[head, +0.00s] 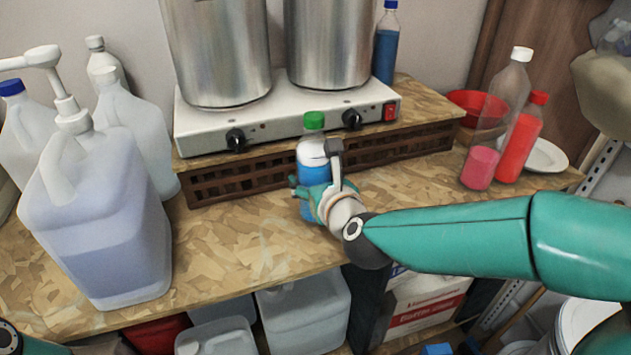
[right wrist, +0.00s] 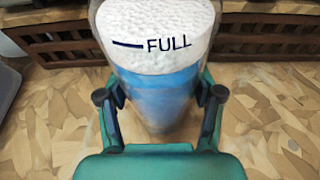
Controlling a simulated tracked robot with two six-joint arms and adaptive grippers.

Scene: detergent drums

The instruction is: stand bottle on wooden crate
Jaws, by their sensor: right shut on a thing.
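A clear bottle with a green cap (head: 314,121), a white band and blue liquid is upright in front of the wooden crate. My right gripper (head: 318,184) is shut around its lower part. In the right wrist view the bottle (right wrist: 163,98) is between the two fingers, and its white band reads "FULL". I cannot tell whether its base touches the table. The dark slatted wooden crate (head: 235,182) lies just behind the bottle, with a chipboard top that carries a hot plate. My left gripper is not in view.
The white hot plate (head: 285,122) with two steel pots fills most of the crate top. A blue bottle (head: 385,50) stands at its right back. Jugs (head: 100,220) stand left; red and pink bottles (head: 522,140) stand right. The crate top's right end (head: 425,105) is bare.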

